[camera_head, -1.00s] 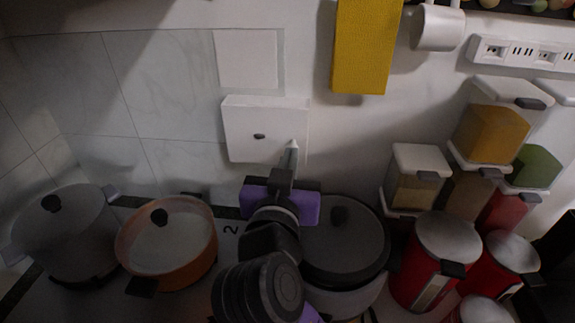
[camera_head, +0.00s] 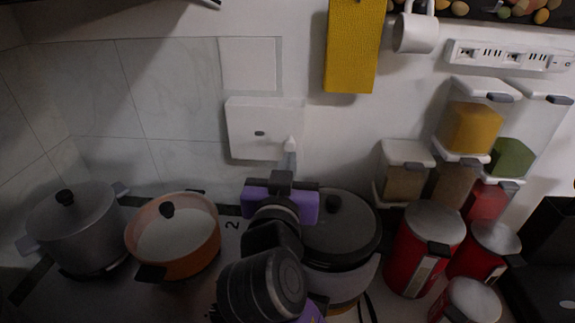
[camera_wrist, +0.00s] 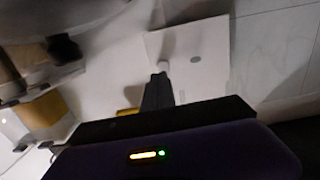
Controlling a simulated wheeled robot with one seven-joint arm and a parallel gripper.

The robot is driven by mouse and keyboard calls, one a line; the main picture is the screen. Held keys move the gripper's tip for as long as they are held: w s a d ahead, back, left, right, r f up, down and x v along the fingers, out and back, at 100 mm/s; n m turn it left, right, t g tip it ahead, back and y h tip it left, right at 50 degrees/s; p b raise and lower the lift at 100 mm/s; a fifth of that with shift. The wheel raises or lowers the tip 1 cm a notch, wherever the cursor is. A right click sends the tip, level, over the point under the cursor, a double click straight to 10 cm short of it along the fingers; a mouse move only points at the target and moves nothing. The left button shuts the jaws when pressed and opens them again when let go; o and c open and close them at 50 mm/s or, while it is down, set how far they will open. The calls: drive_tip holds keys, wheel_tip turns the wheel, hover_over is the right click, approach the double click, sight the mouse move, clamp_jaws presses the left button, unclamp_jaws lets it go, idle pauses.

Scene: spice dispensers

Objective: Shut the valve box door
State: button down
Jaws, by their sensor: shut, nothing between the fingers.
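The valve box (camera_head: 245,112) is a white square box on the tiled wall, with a small grey oval latch on its front. Its door lies nearly flat over the front; I cannot tell whether it is fully shut. My gripper (camera_head: 290,145) is shut and empty, its pale tip at the lower right part of the door. In the wrist view the door (camera_wrist: 207,42) is a pale panel with the grey oval, and my gripper (camera_wrist: 161,74) reaches its near edge. The tip overlaps the door there; contact is not certain.
Below stand a grey pot (camera_head: 85,230), an orange pot (camera_head: 180,262) and a dark-lidded cooker (camera_head: 340,235), close under my arm. Spice dispensers (camera_head: 470,128) and red canisters (camera_head: 425,245) fill the right. A yellow cloth (camera_head: 352,50) hangs above right of the box.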

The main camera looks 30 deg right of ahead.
drive_tip(key=f+b+v, duration=0.1)
drive_tip(key=b+v, duration=0.1)
drive_tip(key=v, duration=0.8)
drive_tip(key=w+a+n+t+y, duration=0.1)
drive_tip(key=a+n+t+y, duration=0.5)
drive_tip(key=a+n+y, duration=0.3)
drive_tip(key=s+d+f+g, duration=0.1)
drive_tip(key=s+d+f, duration=0.3)
drive_tip(key=s+f, duration=0.3)
drive_tip(key=s+d+f+m+g, duration=0.1)
drive_tip(key=s+d+f, duration=0.3)
drive_tip(key=s, duration=0.9)
drive_tip(key=s+d+f+m+g+y, duration=0.1)
drive_tip(key=s+d+f+g, duration=0.2)
drive_tip(key=s+f, duration=0.7)
drive_tip(key=shift+d+f, duration=0.2)
drive_tip(key=shift+d, duration=0.2)
